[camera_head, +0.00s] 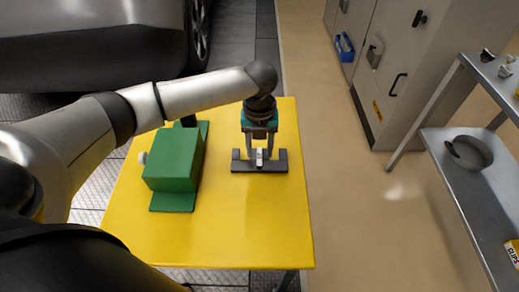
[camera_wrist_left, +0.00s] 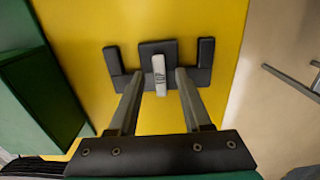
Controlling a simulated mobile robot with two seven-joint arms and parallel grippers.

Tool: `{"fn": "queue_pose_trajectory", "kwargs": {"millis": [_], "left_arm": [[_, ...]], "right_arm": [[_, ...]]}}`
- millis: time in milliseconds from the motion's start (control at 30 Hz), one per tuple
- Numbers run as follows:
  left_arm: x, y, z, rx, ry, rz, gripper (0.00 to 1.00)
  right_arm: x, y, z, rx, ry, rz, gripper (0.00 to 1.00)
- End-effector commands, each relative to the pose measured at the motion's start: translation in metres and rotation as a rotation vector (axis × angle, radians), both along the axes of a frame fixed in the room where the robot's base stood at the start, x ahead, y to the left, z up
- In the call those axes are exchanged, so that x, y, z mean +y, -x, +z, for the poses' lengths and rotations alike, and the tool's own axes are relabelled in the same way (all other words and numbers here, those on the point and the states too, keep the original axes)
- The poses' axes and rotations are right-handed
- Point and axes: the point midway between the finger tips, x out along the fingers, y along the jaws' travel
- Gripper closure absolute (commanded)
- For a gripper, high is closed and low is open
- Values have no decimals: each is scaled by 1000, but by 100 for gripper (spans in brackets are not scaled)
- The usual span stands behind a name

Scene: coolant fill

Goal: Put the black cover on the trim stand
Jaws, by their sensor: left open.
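On the yellow table is a dark low stand (camera_head: 281,165) with a raised post at each end, which I take for the trim stand. It also shows in the left wrist view (camera_wrist_left: 205,60). In its middle is a dark piece with a light grey upright tab (camera_wrist_left: 159,75), which looks like the black cover on the stand; where one ends and the other begins is hard to tell. My left gripper (camera_head: 260,154) points down over the middle, open, one finger on each side of the tab. In the wrist view, gaps show between tab and fingers (camera_wrist_left: 158,80). My right gripper is out of view.
A green box (camera_head: 174,160) with a pale knob stands on the yellow table (camera_head: 245,230), left of the stand. The table's front and right are clear. A metal shelf (camera_head: 455,180) with a grey bowl (camera_head: 470,153) is at the right. A grey car is behind left.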

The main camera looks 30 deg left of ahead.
Motion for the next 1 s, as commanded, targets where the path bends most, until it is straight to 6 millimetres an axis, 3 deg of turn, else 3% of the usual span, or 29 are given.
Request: {"fn": "queue_pose_trajectory", "kwargs": {"millis": [300, 500, 1000], "left_arm": [[0, -1, 72, -4, 0, 0, 51], [0, -1, 101, -1, 0, 0, 51], [0, 0, 110, 0, 1, 1, 51]], "right_arm": [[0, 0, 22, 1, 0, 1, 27], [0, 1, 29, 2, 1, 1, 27], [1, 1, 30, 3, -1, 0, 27]]}}
